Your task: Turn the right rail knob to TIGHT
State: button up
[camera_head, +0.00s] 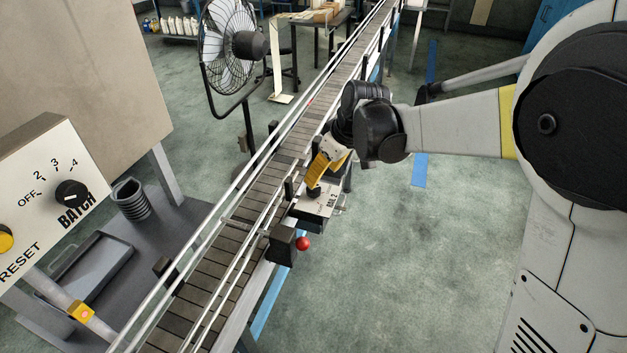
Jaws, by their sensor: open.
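A small pale box with a plate reading what looks like "RAIL 2" (318,205) is mounted on the right side of the conveyor. A dark knob (313,193) sits at its upper left and is mostly covered by my gripper. The knob's pointer and any TIGHT mark cannot be read. My gripper (315,184), with yellow parts, reaches down from the upper right, with its tips at or just above the knob. It is open. Whether the tips touch the knob cannot be told.
The conveyor (215,265) with metal guide rails runs diagonally. A dark block (281,245) with a red ball knob (303,243) sits just below the box. A BATCH control panel (45,195) stands left, a fan (228,45) behind. The floor right of the conveyor is clear.

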aim_at(314, 192)
jog(key=b+x, duration=0.2)
jog(key=x, duration=0.6)
jog(key=shift+f, duration=0.25)
jog(key=shift+c, duration=0.4)
jog(key=c, duration=1.1)
